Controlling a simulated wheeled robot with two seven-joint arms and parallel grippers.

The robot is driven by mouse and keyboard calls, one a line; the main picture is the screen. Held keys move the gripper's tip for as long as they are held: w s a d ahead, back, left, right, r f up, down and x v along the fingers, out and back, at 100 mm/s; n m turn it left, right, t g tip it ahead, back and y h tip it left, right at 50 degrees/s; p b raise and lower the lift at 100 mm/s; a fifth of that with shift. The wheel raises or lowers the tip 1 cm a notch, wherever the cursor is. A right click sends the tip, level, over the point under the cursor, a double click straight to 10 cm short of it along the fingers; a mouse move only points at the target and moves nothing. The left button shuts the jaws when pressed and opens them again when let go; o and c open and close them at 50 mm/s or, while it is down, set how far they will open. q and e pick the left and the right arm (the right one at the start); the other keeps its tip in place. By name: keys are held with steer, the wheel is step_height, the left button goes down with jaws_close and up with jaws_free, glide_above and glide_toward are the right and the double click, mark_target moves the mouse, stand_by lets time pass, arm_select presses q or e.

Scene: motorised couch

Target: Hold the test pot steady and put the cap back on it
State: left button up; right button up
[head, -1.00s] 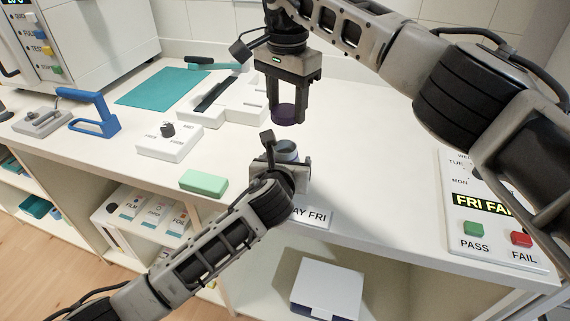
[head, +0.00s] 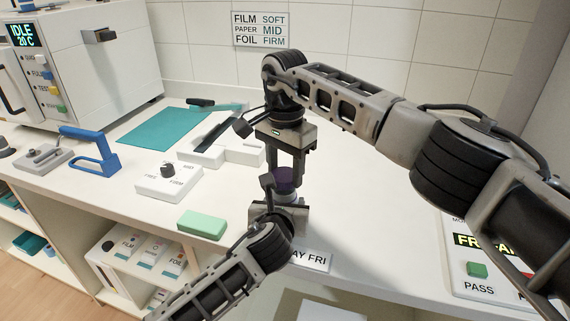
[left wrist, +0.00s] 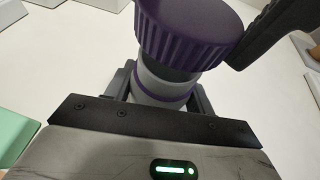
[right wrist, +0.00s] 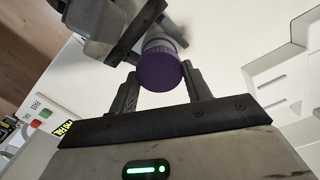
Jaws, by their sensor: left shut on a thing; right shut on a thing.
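The test pot (left wrist: 162,88), grey with a purple band, stands upright between the fingers of my left gripper (head: 280,207), which is shut on it. My right gripper (head: 286,176) is shut on the ribbed purple cap (head: 286,186) and holds it from above. In the left wrist view the cap (left wrist: 190,32) is over the pot's mouth, a little off to the right, with part of the grey rim showing below it. In the right wrist view the cap (right wrist: 160,68) sits between the fingertips. Whether cap and pot touch is hard to tell.
A green block (head: 203,224) lies left of my left gripper near the counter's front edge. A white dial box (head: 168,182), a blue-handled tool (head: 92,150) and a teal mat (head: 165,128) are further left. A panel with PASS and FAIL buttons (head: 477,270) is at right.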

steer(key=shift+f, duration=0.9)
steer(key=shift+f, duration=0.55)
steer(key=m, duration=0.6)
steer(key=shift+m, duration=0.3)
steer(key=o, duration=1)
steer(key=shift+s, duration=0.1)
